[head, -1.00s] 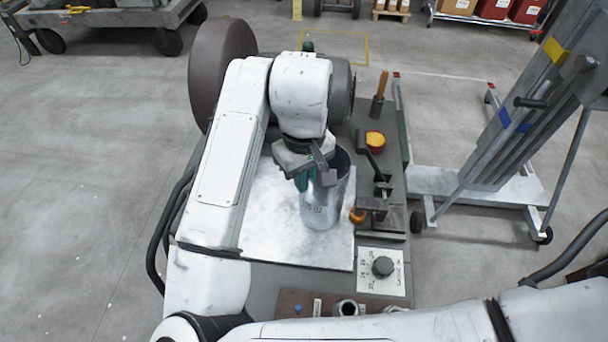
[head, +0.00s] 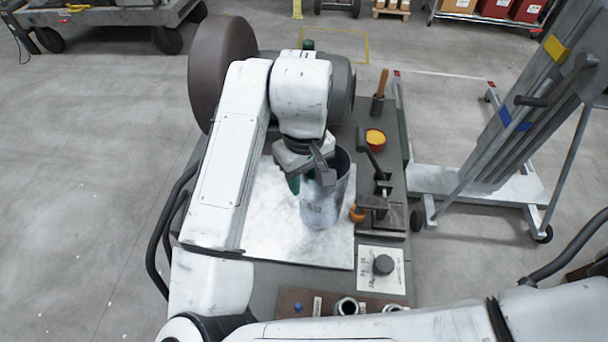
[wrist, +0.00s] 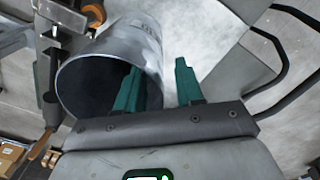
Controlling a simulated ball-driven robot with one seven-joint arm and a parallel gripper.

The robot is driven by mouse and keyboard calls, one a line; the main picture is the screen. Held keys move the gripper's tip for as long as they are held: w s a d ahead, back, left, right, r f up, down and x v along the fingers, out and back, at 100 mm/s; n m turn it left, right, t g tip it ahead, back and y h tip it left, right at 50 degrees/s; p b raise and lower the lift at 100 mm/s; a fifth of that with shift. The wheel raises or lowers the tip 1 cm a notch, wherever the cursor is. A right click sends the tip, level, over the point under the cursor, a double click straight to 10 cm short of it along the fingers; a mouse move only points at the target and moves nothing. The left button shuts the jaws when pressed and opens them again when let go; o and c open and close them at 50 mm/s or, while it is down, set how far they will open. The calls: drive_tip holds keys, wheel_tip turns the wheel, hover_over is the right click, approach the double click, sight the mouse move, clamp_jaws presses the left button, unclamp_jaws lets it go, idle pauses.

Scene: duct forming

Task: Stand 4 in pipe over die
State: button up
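The grey metal pipe (head: 325,205) stands upright on a bright metal sheet (head: 270,240), with its open mouth up. In the wrist view the pipe (wrist: 120,45) shows its round dark mouth. My gripper (head: 305,182) is at the pipe's upper left rim. In the wrist view its two green fingers (wrist: 158,85) are apart, one inside the mouth and one outside the wall, with a gap beside the wall. I cannot make out a die; the inside and foot of the pipe are hidden.
A clamp (head: 378,190) with an orange knob (head: 358,214) stands close right of the pipe. Beyond are a yellow-filled cup (head: 375,140) and a wooden-handled tool (head: 380,90). A lift stand (head: 510,130) is right.

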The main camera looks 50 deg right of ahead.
wheel_tip(320, 180, up, 11)
drive_tip(key=shift+f+p, duration=0.1)
drive_tip(key=shift+p, duration=0.45)
drive_tip(key=shift+s+f, duration=0.1)
idle(0.6)
